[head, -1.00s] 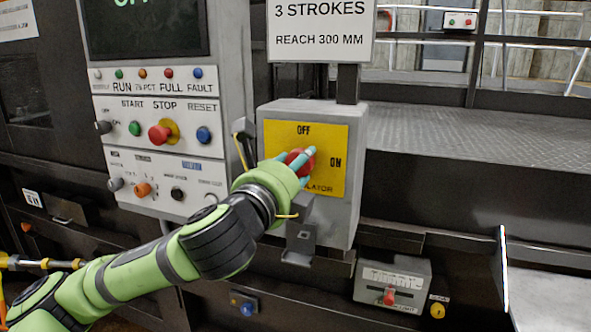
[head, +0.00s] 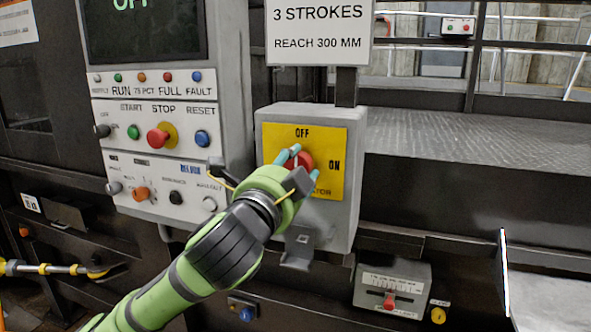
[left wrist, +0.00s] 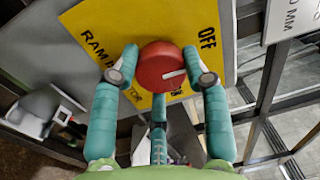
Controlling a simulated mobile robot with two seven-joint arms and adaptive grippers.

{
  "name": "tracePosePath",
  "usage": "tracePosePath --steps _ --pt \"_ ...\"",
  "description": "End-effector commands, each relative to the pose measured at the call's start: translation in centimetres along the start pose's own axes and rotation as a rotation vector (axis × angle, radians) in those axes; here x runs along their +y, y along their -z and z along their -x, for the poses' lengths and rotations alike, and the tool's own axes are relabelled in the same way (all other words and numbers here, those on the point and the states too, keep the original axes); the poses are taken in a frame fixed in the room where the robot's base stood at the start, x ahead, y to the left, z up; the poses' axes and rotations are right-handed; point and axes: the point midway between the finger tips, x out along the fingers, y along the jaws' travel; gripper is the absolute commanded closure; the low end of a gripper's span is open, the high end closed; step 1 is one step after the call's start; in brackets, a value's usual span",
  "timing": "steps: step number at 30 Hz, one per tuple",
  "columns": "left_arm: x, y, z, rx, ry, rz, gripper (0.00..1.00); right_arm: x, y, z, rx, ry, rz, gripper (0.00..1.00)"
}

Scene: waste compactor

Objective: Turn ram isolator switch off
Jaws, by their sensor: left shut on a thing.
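The ram isolator switch is a round red knob (head: 306,159) on a yellow plate (head: 335,140) on a grey box. The plate reads OFF above the knob and ON to its right. My left gripper (head: 302,167) has its teal fingers shut around the knob. In the left wrist view, the red knob (left wrist: 158,62) sits between the fingertips (left wrist: 160,70), one on each side. A white mark on its face points right, roughly between OFF and the partly hidden ON. The fingers and wrist hide the plate's lower left in the head view. My right gripper is not in view.
A control panel (head: 150,182) with buttons and knobs stands left of the box. A sign (head: 318,45) hangs above it. A bracket (head: 298,247) and a small unit with a red slider (head: 390,302) are below. A metal deck (head: 450,140) lies right.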

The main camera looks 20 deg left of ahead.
Motion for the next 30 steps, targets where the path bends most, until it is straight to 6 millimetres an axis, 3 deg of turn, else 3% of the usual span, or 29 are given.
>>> tracePosePath --steps 21,22,23,24,30 --pt "-0.45 -0.34 -0.02 -0.014 0.013 0.077 0.86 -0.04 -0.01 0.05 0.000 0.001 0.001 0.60" --pt "-0.45 -0.34 -0.02 -0.014 0.013 0.077 0.46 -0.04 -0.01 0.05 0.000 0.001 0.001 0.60" --pt "-0.45 -0.34 -0.02 -0.014 0.013 0.076 0.34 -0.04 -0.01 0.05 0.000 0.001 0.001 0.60" --pt "-0.42 -0.32 -0.02 -0.014 0.012 0.076 0.30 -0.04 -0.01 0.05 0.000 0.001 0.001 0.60" --pt "-0.22 -0.17 0.00 -0.010 0.007 0.074 0.30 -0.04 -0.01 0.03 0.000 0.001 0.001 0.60"
